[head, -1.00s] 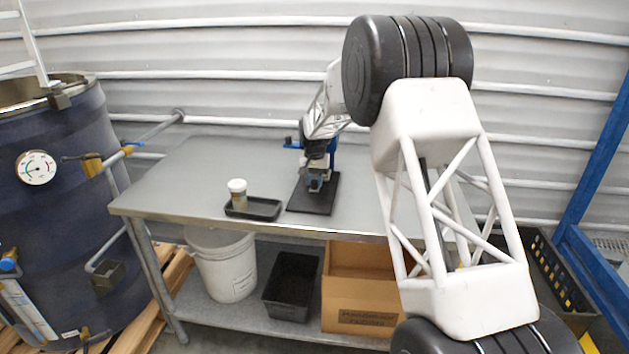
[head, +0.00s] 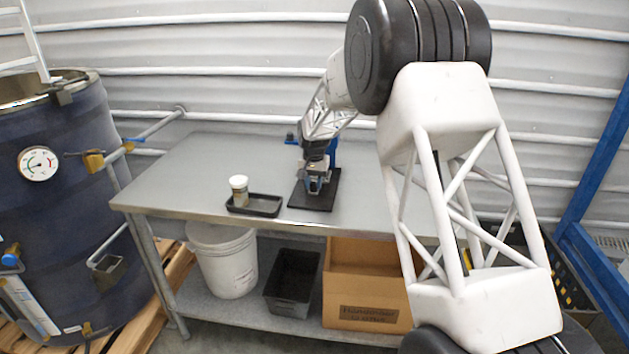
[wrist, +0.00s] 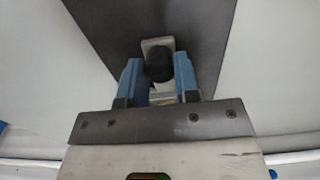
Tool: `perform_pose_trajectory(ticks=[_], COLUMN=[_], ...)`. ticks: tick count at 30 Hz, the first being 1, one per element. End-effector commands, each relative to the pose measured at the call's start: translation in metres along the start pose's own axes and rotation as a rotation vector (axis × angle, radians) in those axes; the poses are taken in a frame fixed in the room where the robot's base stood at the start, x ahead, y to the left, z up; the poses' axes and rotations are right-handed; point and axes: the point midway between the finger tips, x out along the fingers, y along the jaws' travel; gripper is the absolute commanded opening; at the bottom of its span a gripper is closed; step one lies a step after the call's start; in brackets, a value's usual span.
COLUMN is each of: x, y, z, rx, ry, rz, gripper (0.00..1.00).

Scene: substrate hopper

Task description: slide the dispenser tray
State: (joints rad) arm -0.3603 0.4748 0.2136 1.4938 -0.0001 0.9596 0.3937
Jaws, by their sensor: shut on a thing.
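A dispenser with blue parts (head: 333,152) stands on a black base plate (head: 302,195) on the table. My gripper (head: 315,184) is low over the plate, at the dispenser's front. In the wrist view, the blue fingers of my gripper (wrist: 158,82) are shut on a small pale metal piece with a dark round knob (wrist: 158,62), seemingly the dispenser tray's handle. The dark base plate (wrist: 110,30) lies beneath it. The rest of the dispenser tray is hidden by my gripper, so how far it is out cannot be told.
A shallow black tray (head: 266,206) and a white-lidded jar (head: 239,190) at its left end are left of the plate. The grey table (head: 190,170) is clear at far left. A bucket (head: 225,262), black bin (head: 293,280) and cardboard box (head: 365,285) sit below.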

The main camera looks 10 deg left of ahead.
Motion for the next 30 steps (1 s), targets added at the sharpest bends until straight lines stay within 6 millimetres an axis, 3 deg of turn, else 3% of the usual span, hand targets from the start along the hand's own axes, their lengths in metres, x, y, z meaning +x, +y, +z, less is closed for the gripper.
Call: perform_pose_trajectory(ticks=[30], x=[-0.001], y=[-0.001], z=[0.055], rx=[0.0], ry=[0.001], rz=[-0.001], gripper=[0.16])
